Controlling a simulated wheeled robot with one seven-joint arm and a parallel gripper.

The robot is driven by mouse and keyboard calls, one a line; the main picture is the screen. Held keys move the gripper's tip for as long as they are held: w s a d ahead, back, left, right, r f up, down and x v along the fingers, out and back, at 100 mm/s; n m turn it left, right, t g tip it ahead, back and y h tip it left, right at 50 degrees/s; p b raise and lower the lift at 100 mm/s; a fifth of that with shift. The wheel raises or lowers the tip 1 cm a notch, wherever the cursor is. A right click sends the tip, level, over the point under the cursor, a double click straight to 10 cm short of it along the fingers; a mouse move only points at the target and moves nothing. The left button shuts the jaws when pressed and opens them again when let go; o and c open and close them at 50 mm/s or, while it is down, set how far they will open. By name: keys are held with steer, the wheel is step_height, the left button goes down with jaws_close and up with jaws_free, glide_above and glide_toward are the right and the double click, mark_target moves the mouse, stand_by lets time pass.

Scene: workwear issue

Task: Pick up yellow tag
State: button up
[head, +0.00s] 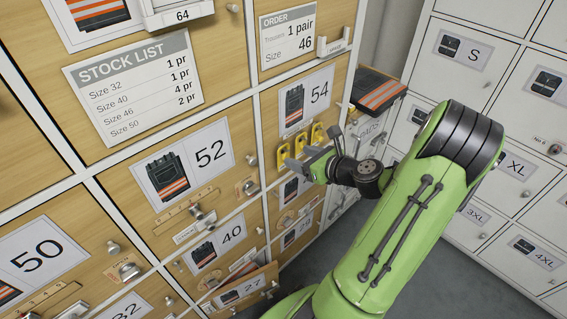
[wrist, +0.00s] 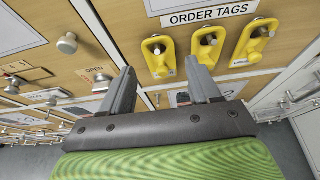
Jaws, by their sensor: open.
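Three yellow tags hang on knobs in a row under an "ORDER TAGS" label (wrist: 208,15). In the wrist view they are the left tag (wrist: 159,64), the middle tag (wrist: 207,52) and the right tag (wrist: 249,47). My gripper is open and empty. In the wrist view its fingers (wrist: 163,70) point toward the row, and the left tag appears between them. The right finger overlaps the lower edge of the middle tag. I cannot tell whether anything touches.
Wooden locker doors with knobs and size cards, such as the 52 card (head: 184,166), surround the tags. A stock list (head: 133,88) and an order card (head: 287,37) hang above. The 27 door (head: 240,288) stands ajar. White lockers (head: 470,50) stand at right.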

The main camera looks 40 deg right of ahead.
steer(key=b+x, duration=0.2)
steer(key=x, duration=0.3)
steer(key=shift+w+a, duration=0.1)
steer(key=shift+w, duration=0.05)
steer(key=c, duration=0.8)
steer(key=s+p, duration=0.1)
steer(key=s, duration=0.5)
steer(key=s+r+p, duration=0.1)
steer(key=s+p, duration=0.1)
steer(key=s, duration=0.4)
steer(key=s+p, duration=0.1)
steer(key=s, duration=0.5)
steer(key=shift+s+d+r, duration=0.1)
steer(key=shift+d+r, duration=0.15)
steer(key=shift+d, duration=0.05)
